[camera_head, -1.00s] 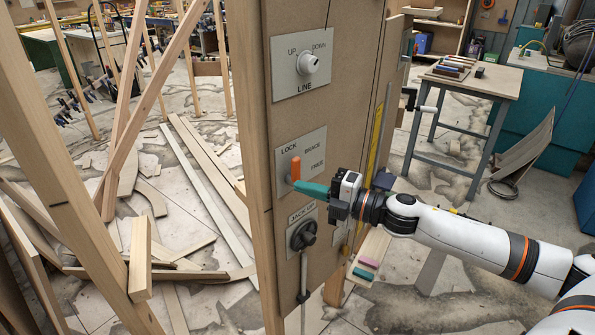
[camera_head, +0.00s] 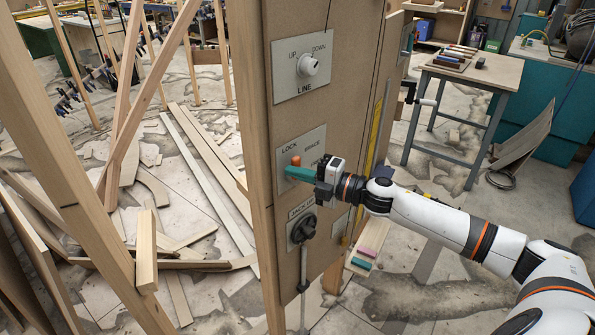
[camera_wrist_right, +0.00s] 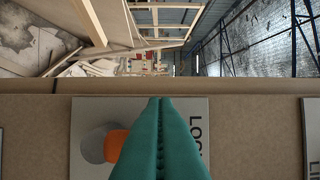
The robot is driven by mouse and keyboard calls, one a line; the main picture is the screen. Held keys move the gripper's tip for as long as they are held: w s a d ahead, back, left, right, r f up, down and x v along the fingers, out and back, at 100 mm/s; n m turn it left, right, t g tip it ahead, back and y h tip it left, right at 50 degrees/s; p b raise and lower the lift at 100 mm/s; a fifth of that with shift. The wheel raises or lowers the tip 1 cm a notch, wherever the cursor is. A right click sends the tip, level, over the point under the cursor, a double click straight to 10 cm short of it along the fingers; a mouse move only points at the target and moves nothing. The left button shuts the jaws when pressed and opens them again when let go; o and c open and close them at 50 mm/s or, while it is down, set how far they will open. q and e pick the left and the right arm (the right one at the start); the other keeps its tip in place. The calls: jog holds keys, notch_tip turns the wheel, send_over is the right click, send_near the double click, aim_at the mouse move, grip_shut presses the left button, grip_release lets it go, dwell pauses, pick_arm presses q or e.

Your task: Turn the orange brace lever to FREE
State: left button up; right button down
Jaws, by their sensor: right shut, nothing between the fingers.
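The orange brace lever (camera_head: 296,160) is on a grey plate (camera_head: 317,141) marked LOCK, BRACE and FREE, on the upright panel. Only its orange top shows above my right gripper's teal fingers in the head view; FREE is mostly covered. In the right wrist view the orange lever (camera_wrist_right: 116,144) extends from a grey round hub (camera_wrist_right: 98,143) and passes behind the fingers, toward the LOCK lettering side. My right gripper (camera_head: 288,171) is shut and empty, its fingertips (camera_wrist_right: 160,101) together in front of the lever. I cannot tell whether they touch it. My left gripper is not in view.
A LINE knob (camera_head: 307,64) sits above the lever plate, and a black JACK crank (camera_head: 304,228) sits below. Timber studs (camera_head: 88,170) lean at the left. A small table (camera_head: 470,72) stands at the right.

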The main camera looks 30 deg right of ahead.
jog(key=shift+d+r+m+b, duration=0.1)
jog(key=shift+d+m+b, duration=0.2)
jog(key=shift+m, duration=0.3)
jog(key=m, duration=0.1)
jog(key=d+m+t+b, duration=0.1)
jog(key=m, duration=0.1)
jog(key=shift+w+d+m+y, duration=0.15)
jog(key=shift+w+m+y, duration=0.05)
jog(key=shift+m+y, duration=0.1)
jog(key=m, duration=0.1)
jog(key=d+m+t, duration=0.1)
jog(key=m, duration=0.1)
jog(key=d+m+t, duration=0.1)
jog(key=m, duration=0.1)
jog(key=shift+w+h, duration=0.25)
jog(key=shift+h, duration=0.15)
jog(key=shift+w+d+f+m+t+h+p, duration=0.1)
jog(key=shift+d+f+m+t+h, duration=0.45)
jog(key=shift+m, duration=1.55)
jog(key=shift+w+d+f+m+t+h+p, duration=0.15)
jog(key=shift+d+f+m+t+h, duration=0.25)
jog(key=shift+m+h, duration=1.15)
jog(key=shift+w+d+f+m+t+h+p, duration=0.2)
jog(key=shift+f+m+t, duration=0.45)
jog(key=shift+m, duration=2)
jog(key=shift+s+d, duration=0.1)
